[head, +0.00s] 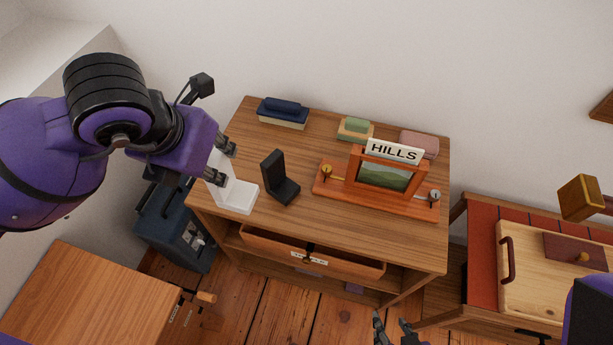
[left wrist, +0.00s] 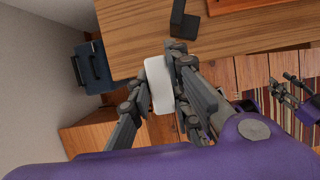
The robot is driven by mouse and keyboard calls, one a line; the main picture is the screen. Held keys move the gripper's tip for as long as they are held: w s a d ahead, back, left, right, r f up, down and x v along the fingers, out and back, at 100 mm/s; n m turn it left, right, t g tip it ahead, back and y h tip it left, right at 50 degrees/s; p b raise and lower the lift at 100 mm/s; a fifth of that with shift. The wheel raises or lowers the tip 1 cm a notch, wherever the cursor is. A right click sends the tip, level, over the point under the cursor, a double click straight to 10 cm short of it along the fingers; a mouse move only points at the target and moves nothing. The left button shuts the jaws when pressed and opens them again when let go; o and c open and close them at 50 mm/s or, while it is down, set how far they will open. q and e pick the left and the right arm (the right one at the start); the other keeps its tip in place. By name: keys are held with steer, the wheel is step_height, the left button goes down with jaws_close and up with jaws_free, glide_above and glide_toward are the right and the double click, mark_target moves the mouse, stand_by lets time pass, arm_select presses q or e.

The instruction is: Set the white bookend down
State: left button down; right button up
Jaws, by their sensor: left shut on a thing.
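The white bookend (head: 239,198) is an L-shape with an upright plate and a flat foot. My left gripper (head: 222,164) is shut on its upright plate, at the left front part of the wooden dresser top (head: 307,145). I cannot tell whether the foot touches the wood. In the left wrist view the bookend (left wrist: 160,84) shows as a white block between the fingers (left wrist: 155,92). A black bookend (head: 280,178) stands upright to its right, apart from it. My right gripper (head: 392,328) is open and empty, low in front of the dresser.
An orange stand with a HILLS sign (head: 394,151) sits right of the black bookend. Blue books (head: 283,112), green books (head: 355,129) and a pink one (head: 418,144) lie along the back. The dresser's drawer (head: 310,257) is partly open. A dark blue case (head: 180,228) stands left.

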arm_select(q)
steer(key=shift+w+r, duration=0.1)
steer(key=shift+r, duration=0.05)
steer(key=w+a+f, duration=0.2)
steer(key=w+f, duration=0.4)
steer(key=w+a+f, duration=0.3)
steer(key=w+f, duration=0.4)
stand_by(0.4)
steer(key=c, duration=2)
jaws_free()
steer(key=shift+f, duration=0.2)
steer(key=o, duration=0.4)
steer(key=shift+s, duration=0.1)
steer(key=shift+c, duration=0.2)
